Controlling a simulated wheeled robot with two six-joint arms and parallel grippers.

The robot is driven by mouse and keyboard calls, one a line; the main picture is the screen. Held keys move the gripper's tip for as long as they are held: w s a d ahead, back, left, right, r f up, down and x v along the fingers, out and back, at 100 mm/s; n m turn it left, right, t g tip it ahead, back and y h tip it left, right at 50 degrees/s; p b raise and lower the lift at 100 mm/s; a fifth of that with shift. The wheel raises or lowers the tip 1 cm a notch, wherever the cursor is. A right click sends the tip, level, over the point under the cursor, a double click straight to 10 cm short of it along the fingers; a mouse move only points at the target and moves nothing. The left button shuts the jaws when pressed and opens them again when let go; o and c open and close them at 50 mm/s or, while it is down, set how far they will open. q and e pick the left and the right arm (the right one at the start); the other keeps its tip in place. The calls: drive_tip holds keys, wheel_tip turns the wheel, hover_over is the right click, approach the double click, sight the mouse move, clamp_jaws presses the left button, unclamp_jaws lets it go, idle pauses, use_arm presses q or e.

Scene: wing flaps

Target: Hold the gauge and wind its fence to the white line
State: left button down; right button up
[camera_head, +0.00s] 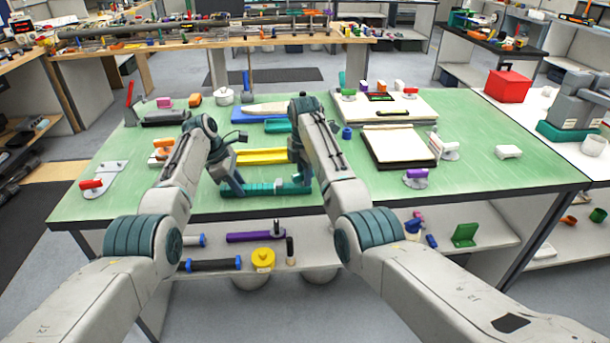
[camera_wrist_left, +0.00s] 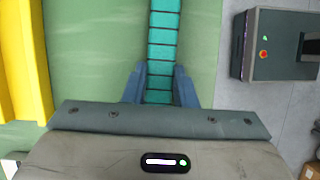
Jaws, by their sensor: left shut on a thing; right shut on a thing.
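The gauge is a long teal bar (camera_head: 262,189) lying near the front edge of the green table, crosswise in the head view. In the left wrist view the teal bar (camera_wrist_left: 163,38) has dark cross marks along it. My left gripper (camera_head: 233,187) is shut on the bar near its left end, with its blue fingers (camera_wrist_left: 160,80) on both sides of it. My right gripper (camera_head: 303,181) is shut at the bar's right end; its fingertips are partly hidden by its arm. I cannot make out the fence or the white line clearly.
A yellow channel (camera_head: 262,156) lies just behind the bar. A teal block (camera_head: 278,126) and a blue tray (camera_head: 240,113) lie further back. A framed white panel (camera_head: 397,146) lies to the right, and a plate with a red handle (camera_head: 92,184) to the left. The table's front right is mostly clear.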

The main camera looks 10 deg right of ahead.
drive_tip(key=m, duration=0.5)
drive_tip(key=shift+s, duration=0.15)
drive_tip(key=o, duration=0.9)
drive_tip(key=shift+o, duration=0.2)
drive_tip(key=shift+r, duration=3.95)
use_arm(q)
drive_tip(key=c, duration=1.1)
unclamp_jaws()
